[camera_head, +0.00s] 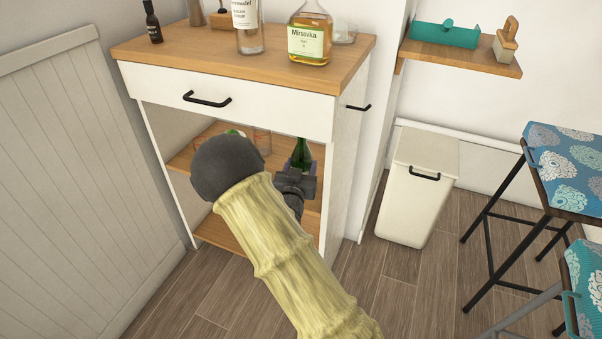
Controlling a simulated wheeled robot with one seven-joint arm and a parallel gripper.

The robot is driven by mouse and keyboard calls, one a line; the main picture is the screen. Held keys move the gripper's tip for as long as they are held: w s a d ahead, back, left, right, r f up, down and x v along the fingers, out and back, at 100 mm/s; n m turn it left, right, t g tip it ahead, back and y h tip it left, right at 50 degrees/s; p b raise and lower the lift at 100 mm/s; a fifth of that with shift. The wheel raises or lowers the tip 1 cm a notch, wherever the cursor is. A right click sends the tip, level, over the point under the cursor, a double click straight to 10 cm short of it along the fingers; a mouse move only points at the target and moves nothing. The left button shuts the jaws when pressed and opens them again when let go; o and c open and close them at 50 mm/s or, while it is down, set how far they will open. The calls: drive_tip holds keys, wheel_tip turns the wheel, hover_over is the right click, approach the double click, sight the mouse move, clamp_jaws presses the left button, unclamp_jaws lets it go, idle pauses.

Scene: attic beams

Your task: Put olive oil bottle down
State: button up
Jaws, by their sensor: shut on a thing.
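A dark green bottle (300,154), which I take for the olive oil bottle, stands about upright at my gripper (301,172), inside the open middle level of a white cabinet. My gripper is shut on it; the fingers are dark and small in view. The bottle's lower part is hidden by the gripper. My arm covers much of the middle shelf (184,160), so I cannot tell whether the bottle's base touches the shelf.
Glass items (262,141) stand on the shelf left of the bottle. A drawer front (260,103) is above. The wooden top (180,48) bears several bottles. A white bin (418,190) and stools (565,165) stand right. The floor (400,290) between is clear.

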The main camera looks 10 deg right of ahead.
drive_tip(key=shift+f, duration=0.2)
drive_tip(key=shift+d+f, duration=0.1)
drive_tip(key=shift+f, duration=0.05)
drive_tip(key=o, duration=1.4)
drive_tip(key=shift+s, duration=0.2)
drive_tip(key=p+v, duration=0.3)
drive_tip(key=v, duration=0.8)
drive_tip(key=shift+s+a, duration=0.25)
drive_tip(key=shift+s, duration=0.05)
